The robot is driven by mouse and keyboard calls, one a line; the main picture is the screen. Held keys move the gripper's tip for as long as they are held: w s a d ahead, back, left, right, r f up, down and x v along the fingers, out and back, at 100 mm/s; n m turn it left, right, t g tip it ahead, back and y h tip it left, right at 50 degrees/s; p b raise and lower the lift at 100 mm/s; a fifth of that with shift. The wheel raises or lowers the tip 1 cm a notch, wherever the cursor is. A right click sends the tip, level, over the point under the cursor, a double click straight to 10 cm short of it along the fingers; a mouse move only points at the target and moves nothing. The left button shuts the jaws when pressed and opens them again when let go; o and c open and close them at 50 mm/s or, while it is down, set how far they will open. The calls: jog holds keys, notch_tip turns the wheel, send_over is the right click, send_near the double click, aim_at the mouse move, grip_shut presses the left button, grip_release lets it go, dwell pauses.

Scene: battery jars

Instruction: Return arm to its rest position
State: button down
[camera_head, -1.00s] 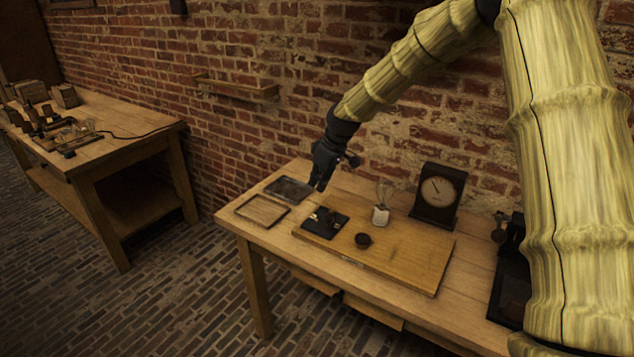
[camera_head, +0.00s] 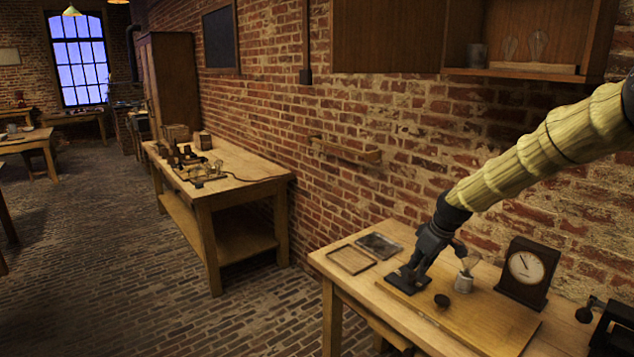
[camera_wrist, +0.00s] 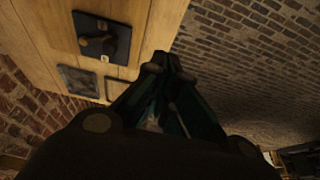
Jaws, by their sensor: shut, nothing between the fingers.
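My gripper (camera_head: 411,270) is at the end of the yellowish, bamboo-like arm, over the left part of the near bench (camera_head: 340,284). Its fingers point down and are shut, with nothing between them. In the head view they overlap the black plate (camera_head: 397,286), hiding much of it. In the wrist view my gripper (camera_wrist: 162,62) shows dark fingers converging, and the black plate with its dark fitting (camera_wrist: 98,42) lies apart from them at the upper left.
The brick wall (camera_head: 400,160) rises behind. Floor at left is open.

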jog(key=s+a+f+m+g, duration=0.1)
jog(key=s+a+f+m, duration=0.15)
jog(key=s+f, duration=1)
jog(key=s+a+f+m, duration=0.1)
jog(key=s+a+f, duration=0.3)
jog(key=s+f, duration=0.8)
jog(key=s+f+m, duration=0.1)
jog(key=s+f, duration=0.3)
jog(key=s, duration=0.6)
jog(key=s+f+m+g+h, duration=0.1)
jog(key=s+f, duration=0.3)
jog(key=s, duration=0.7)
jog(key=s+f+m+g+h, duration=0.1)
jog(key=s+f, duration=0.4)
jog(key=s, duration=0.5)
jog(key=shift+s+d+m, duration=0.2)
jog(key=shift+d+m, duration=0.05)
jog(key=shift+m, duration=0.5)
